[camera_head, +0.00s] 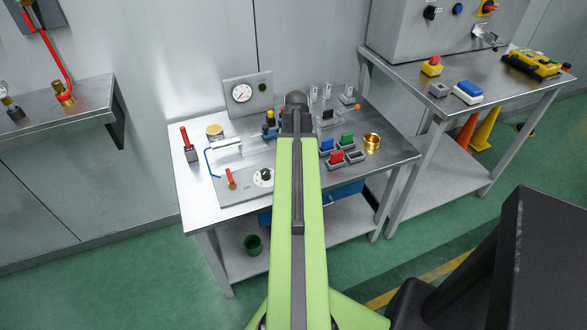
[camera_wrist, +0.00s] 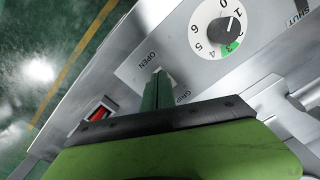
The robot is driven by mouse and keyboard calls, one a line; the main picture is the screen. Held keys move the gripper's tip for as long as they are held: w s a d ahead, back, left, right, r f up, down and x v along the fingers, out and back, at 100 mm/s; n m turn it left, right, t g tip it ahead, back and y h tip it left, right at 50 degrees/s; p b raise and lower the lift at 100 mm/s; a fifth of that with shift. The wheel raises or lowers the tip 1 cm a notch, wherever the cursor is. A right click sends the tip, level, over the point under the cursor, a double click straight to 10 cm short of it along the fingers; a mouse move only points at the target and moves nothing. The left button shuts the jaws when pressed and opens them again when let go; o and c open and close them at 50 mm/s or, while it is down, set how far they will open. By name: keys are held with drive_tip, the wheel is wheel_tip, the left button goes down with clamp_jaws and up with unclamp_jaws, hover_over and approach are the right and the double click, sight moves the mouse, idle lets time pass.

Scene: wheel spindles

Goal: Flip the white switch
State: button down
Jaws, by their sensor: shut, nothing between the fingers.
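My gripper (camera_wrist: 155,92) shows in the wrist view as dark green fingers, closed together with nothing between them. The fingers point at a grey metal panel (camera_wrist: 128,72), between the printed words OPEN and GRIP. A small pale piece shows just at the fingertips; I cannot tell whether it is the white switch or whether the fingers touch it. The switch is not clearly seen in either view. In the head view my arm covers the middle of the table and hides my fingers.
A numbered dial (camera_wrist: 219,30) and a red rocker (camera_wrist: 98,113) flank my fingers. On the metal table (camera_head: 200,205) stand a gauge (camera_head: 242,93), a red-handled lever (camera_head: 231,178), coloured blocks and a brass ring (camera_head: 372,141). A second table stands at right.

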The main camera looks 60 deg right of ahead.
drive_tip(key=shift+f, duration=0.3)
wheel_tip(320, 180, up, 7)
drive_tip(key=p, duration=0.6)
drive_tip(key=shift+p, duration=0.3)
